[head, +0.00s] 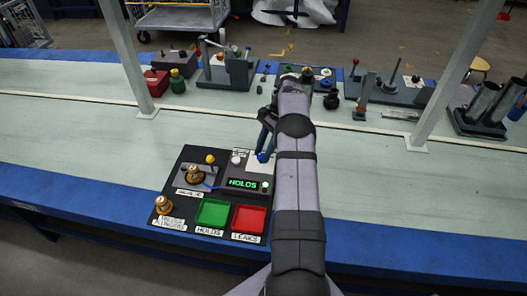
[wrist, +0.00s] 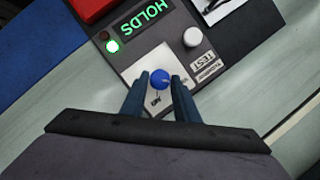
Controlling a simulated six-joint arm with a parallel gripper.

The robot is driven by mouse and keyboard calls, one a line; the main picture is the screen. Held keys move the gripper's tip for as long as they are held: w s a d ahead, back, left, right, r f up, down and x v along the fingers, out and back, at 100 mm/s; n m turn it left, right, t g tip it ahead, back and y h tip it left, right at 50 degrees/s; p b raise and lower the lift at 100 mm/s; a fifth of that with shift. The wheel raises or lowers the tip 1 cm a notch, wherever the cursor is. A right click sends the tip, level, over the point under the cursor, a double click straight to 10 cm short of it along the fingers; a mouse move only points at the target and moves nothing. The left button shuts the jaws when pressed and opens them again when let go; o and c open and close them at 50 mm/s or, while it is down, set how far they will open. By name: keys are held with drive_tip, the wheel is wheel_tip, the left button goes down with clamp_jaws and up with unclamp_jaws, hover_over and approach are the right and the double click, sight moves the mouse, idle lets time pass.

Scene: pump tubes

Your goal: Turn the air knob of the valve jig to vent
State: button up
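The valve jig (head: 180,222) is a black board near the table's front edge. Its blue air knob (wrist: 159,83) sits on a grey panel with a label beside it that I cannot read fully. My gripper (wrist: 160,88) is down at this knob, one finger on each side. I cannot tell whether the fingers press on it or leave a thin gap. In the head view my gripper (head: 265,148) is partly hidden by my arm. The jig's display (head: 243,184) reads HOLDS in green, with a lit green lamp (wrist: 112,46) beside it.
A white knob (wrist: 193,37) marked TEST stands close to the air knob. The jig also bears a brass valve (head: 193,175), a yellow knob (head: 210,158), a green tray (head: 213,212), a red tray (head: 249,218) and a brass piece (head: 163,203). Other fixtures line the table's back.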

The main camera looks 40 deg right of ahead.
drive_tip(key=shift+o, duration=1.4)
drive_tip(key=shift+r, duration=0.1)
wheel_tip(320, 180, up, 10)
